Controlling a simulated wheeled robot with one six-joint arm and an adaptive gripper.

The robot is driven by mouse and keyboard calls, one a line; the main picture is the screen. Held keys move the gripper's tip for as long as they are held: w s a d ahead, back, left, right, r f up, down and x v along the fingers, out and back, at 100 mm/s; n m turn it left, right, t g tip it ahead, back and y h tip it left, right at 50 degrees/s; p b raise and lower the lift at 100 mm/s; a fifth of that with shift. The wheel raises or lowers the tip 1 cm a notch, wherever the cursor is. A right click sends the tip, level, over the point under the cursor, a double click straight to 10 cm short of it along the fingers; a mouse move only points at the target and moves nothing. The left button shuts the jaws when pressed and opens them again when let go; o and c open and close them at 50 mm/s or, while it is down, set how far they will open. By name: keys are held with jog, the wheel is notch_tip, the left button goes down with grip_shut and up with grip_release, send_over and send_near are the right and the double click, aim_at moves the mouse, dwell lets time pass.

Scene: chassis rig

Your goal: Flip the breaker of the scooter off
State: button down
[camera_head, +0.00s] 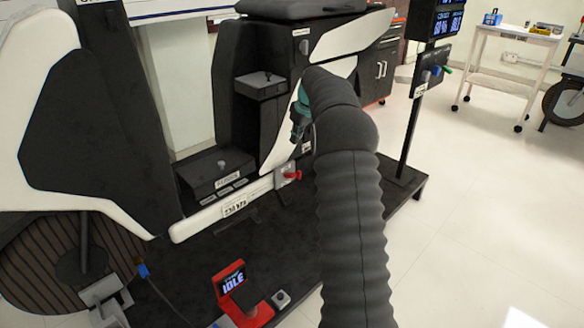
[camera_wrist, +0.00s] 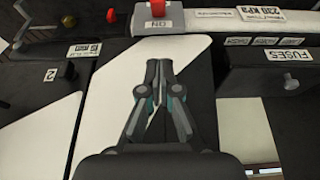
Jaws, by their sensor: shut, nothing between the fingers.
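The scooter (camera_head: 110,110) stands on a dark platform, white and black. A red lever (camera_head: 290,175) sits on a small grey box at the end of the scooter's white side rail. In the wrist view the red lever (camera_wrist: 157,13) shows at the top edge, partly cut off, on the grey box (camera_wrist: 158,24) with a small label. I take this for the breaker. My gripper (camera_head: 297,138) is shut and empty, pointing down beside the seat body, above the lever and apart from it. In the wrist view my gripper (camera_wrist: 158,66) has its fingertips together, short of the grey box.
A black box labelled FUSES (camera_head: 215,170) with a knob lies on the footboard. Another knobbed box (camera_head: 261,86) stands above it. A black post with a display (camera_head: 425,90) rises at right. A red IDLE stand (camera_head: 236,287) is on the platform. Open floor lies right.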

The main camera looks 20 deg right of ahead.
jog(key=shift+w+f, duration=0.1)
jog(key=shift+f, duration=0.05)
send_over(290, 174)
jog(key=f, duration=0.8)
jog(key=shift+w+f, duration=0.25)
jog(key=shift+f, duration=0.1)
jog(key=f, duration=0.3)
jog(key=shift+s+d, duration=0.15)
jog(key=shift+s, duration=0.25)
jog(key=shift+s+d+f, duration=0.1)
jog(key=shift+s+f, duration=0.15)
jog(key=shift+f, duration=0.35)
